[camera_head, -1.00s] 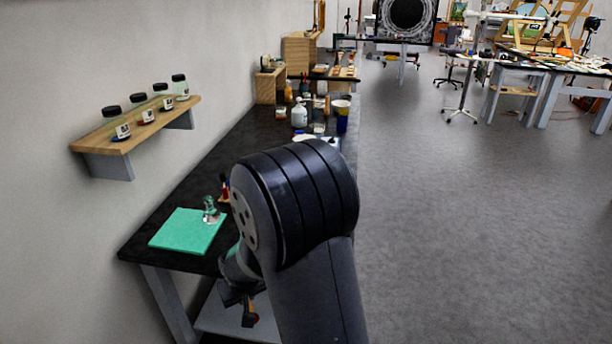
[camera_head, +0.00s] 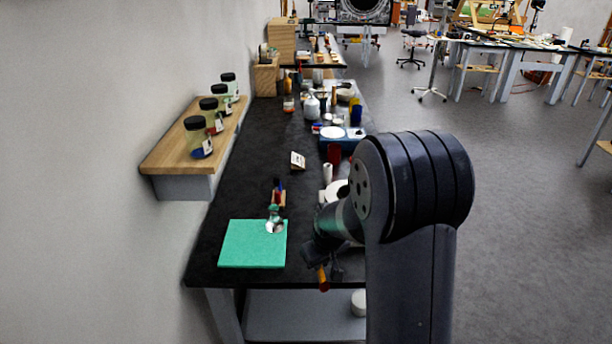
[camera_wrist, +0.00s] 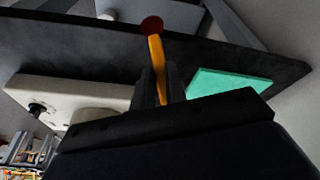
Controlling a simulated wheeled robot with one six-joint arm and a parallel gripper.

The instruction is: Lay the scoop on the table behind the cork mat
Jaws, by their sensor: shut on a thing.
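My gripper (camera_head: 318,258) is shut on a slim orange-yellow thing with a dark red round end, which I take to be the scoop (camera_head: 323,279). The scoop also shows in the wrist view (camera_wrist: 156,55), pointing away from the jaws (camera_wrist: 160,88). In the head view the gripper hangs near the table's front edge, right of a flat green mat (camera_head: 252,250). That is the only mat I make out; no brown cork one shows. The mat also shows in the wrist view (camera_wrist: 225,82). The dark table (camera_head: 240,190) is bare left of and behind the mat.
A small glass-like item (camera_head: 275,224) is at the mat's back right corner, with a small rack (camera_head: 278,196) behind it. A wooden wall shelf (camera_head: 170,152) with jars overhangs the left. A pale slab (camera_wrist: 75,95) lies near the gripper. Bottles and a blue scale (camera_head: 340,138) stand farther back.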

